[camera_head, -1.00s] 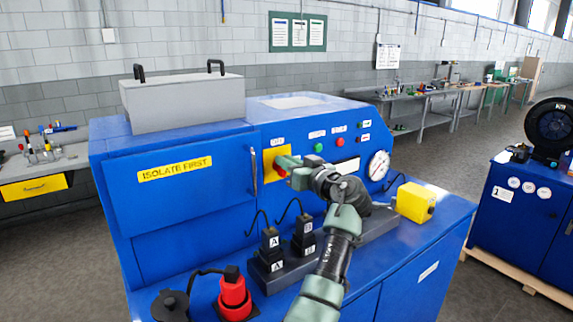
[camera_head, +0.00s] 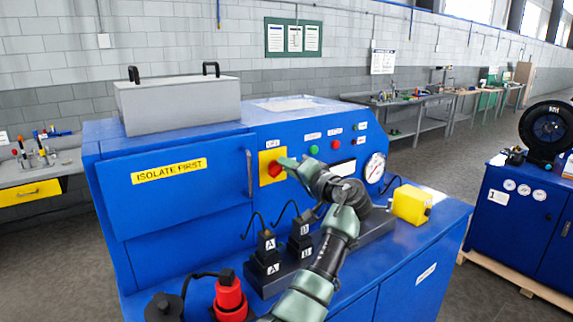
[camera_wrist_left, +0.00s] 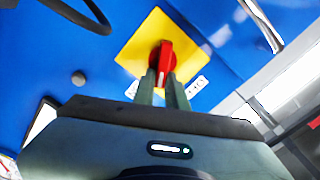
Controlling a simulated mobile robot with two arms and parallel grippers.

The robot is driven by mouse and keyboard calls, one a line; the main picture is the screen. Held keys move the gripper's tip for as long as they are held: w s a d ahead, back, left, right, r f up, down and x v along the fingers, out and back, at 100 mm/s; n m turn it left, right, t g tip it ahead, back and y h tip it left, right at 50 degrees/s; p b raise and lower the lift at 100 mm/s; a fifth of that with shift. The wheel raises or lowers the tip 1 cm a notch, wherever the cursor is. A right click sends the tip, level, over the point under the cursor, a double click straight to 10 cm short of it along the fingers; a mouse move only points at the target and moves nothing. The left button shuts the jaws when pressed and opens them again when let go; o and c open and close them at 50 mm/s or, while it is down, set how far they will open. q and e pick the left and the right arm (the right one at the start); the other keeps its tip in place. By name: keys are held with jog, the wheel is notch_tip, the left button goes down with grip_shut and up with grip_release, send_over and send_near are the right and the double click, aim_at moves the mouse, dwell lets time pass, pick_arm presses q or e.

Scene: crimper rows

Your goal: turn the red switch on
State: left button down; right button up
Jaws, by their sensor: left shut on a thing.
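The red switch (camera_head: 274,169) sits on a yellow square plate (camera_head: 265,179) on the front of the blue machine. In the left wrist view, the red handle (camera_wrist_left: 166,58) lies between my left fingertips (camera_wrist_left: 165,84), and the yellow plate (camera_wrist_left: 135,55) looks turned relative to my gripper. The handle points roughly toward a corner of the plate. My left gripper (camera_head: 284,166) is shut on the handle. The small lettering by the plate is too blurred to read. My right gripper is not in view.
Green and red buttons (camera_head: 314,150) and a round gauge (camera_head: 375,168) are right of the switch. Black plugs (camera_head: 267,242), a red plug (camera_head: 230,296) and a yellow box (camera_head: 411,204) stand on the ledge below. A door handle (camera_head: 249,173) is just left of the plate.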

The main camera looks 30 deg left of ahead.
pick_arm(q)
jog(key=shift+w+d+f+m+p, duration=0.15)
jog(key=shift+m+p, duration=0.25)
jog(key=shift+m, duration=0.65)
jog(key=shift+s+a+f+m+p, duration=0.15)
jog(key=shift+m+p, duration=0.3)
jog(key=shift+m, duration=0.55)
jog(key=shift+w+d+f+m+p, duration=0.15)
jog(key=shift+f+m+p, duration=0.2)
jog(key=shift+m, duration=0.7)
jog(key=c, duration=1.4)
grip_release()
jog(key=shift+c, duration=0.2)
